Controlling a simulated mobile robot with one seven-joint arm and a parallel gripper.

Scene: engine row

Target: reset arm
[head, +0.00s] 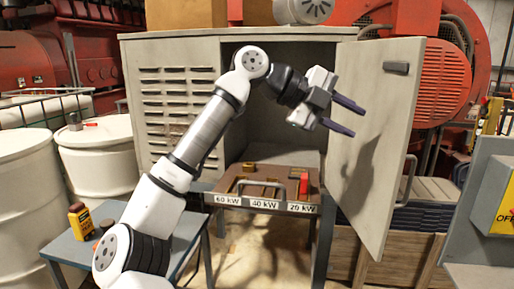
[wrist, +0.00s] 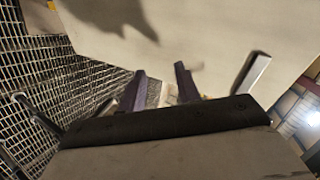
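My arm reaches up from the lower left in the head view. My gripper (head: 348,117) is raised in front of the open cabinet, between its dark opening and the swung-out door (head: 372,150). The two dark purple fingers are apart with nothing between them. In the wrist view my gripper (wrist: 160,85) also shows two separate fingers, with a pale panel beyond them. The grey cabinet (head: 178,60) has louvres on its left half. Below the opening, a brown tray (head: 268,172) with a handle carries labels reading 60 kW, 40 kW and 20 kW.
Red machinery (head: 440,80) stands behind the door.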

